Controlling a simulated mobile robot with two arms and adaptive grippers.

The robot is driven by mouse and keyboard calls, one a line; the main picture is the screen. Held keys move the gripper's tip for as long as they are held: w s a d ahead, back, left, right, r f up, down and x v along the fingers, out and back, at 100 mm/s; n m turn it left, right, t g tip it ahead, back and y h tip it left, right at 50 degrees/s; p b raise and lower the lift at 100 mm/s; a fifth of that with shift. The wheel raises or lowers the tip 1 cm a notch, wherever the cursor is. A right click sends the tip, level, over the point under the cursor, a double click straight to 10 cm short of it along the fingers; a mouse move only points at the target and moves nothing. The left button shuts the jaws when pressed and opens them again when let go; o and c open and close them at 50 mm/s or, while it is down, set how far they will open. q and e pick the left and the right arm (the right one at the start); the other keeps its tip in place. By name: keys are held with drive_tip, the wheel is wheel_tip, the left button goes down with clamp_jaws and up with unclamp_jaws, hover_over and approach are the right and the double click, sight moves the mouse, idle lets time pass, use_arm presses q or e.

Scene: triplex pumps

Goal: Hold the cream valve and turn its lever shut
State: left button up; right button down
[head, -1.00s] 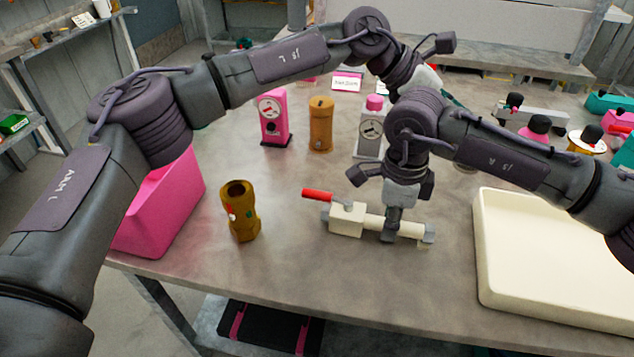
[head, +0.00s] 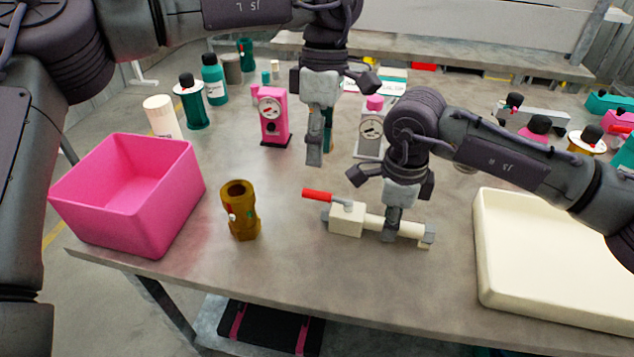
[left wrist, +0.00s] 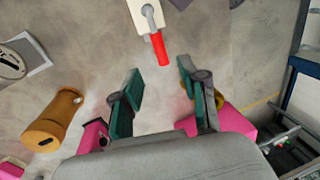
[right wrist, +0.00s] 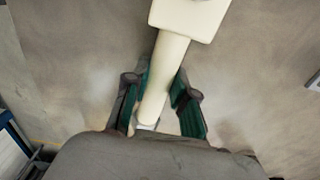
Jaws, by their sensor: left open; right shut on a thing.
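The cream valve (head: 347,220) lies on the table in the head view, with grey ends and a red lever (head: 318,194) pointing left. My right gripper (head: 390,232) is shut around its cream pipe, right of the valve block. In the right wrist view the pipe (right wrist: 165,75) passes between the green fingers (right wrist: 160,105). My left gripper (head: 314,160) is open and empty, pointing down above the table, behind the lever in the head view. In the left wrist view the lever (left wrist: 159,50) shows ahead of the open fingers (left wrist: 158,95), apart from them.
A pink bin (head: 160,215) stands left and a brown fitting (head: 240,212) stands left of the valve. A cream tray (head: 485,265) lies at the right. Pink (head: 271,115) and grey (head: 370,130) gauges stand behind. An orange-brown cylinder (left wrist: 52,118) shows in the left wrist view.

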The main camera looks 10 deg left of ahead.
sight(326, 199)
use_arm(q)
drive_tip(key=f, duration=0.2)
drive_tip(key=s+f, duration=0.1)
drive_tip(key=f, duration=0.4)
drive_tip(key=shift+s+f, duration=0.25)
clamp_jaws()
